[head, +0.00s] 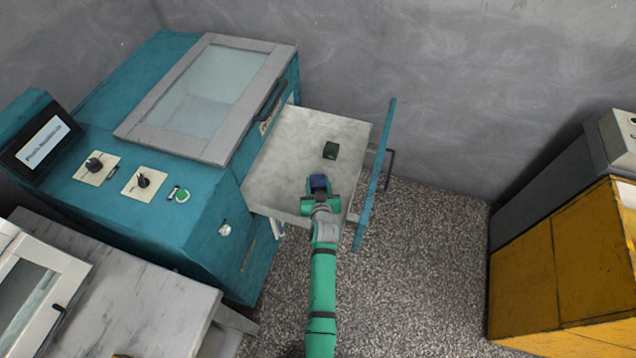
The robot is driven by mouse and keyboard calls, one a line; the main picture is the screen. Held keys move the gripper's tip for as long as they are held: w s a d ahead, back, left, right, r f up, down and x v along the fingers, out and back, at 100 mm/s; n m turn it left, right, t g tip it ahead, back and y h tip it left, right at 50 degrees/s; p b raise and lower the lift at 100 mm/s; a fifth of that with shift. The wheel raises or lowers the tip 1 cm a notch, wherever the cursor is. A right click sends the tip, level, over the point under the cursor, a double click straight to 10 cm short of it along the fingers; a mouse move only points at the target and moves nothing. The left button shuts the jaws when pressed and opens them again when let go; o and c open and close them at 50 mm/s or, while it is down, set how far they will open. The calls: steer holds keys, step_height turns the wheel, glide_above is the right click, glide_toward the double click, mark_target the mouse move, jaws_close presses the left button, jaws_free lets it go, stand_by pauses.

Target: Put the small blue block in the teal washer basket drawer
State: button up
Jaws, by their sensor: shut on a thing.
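The teal washer (195,215) stands at the left. Its basket drawer (285,150) is pulled out to the right, with a pale grey floor and a teal front panel (376,175). The small blue block (319,182) is between the fingers of my gripper (318,188), which is shut on it. My gripper is over the front part of the drawer. Whether the block touches the drawer floor cannot be told from this view. A dark green block (331,150) sits on the drawer floor, just beyond the blue one.
A grey-framed glass lid (205,95) is closed on the washer top. A marble-topped table (130,310) is at lower left. A yellow cabinet (560,270) stands at the right. Open speckled floor (430,270) lies between it and the drawer. A grey wall is behind.

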steer(key=shift+f, duration=0.3)
steer(key=o, duration=1.4)
steer(key=shift+r, duration=0.5)
steer(key=v, duration=1.2)
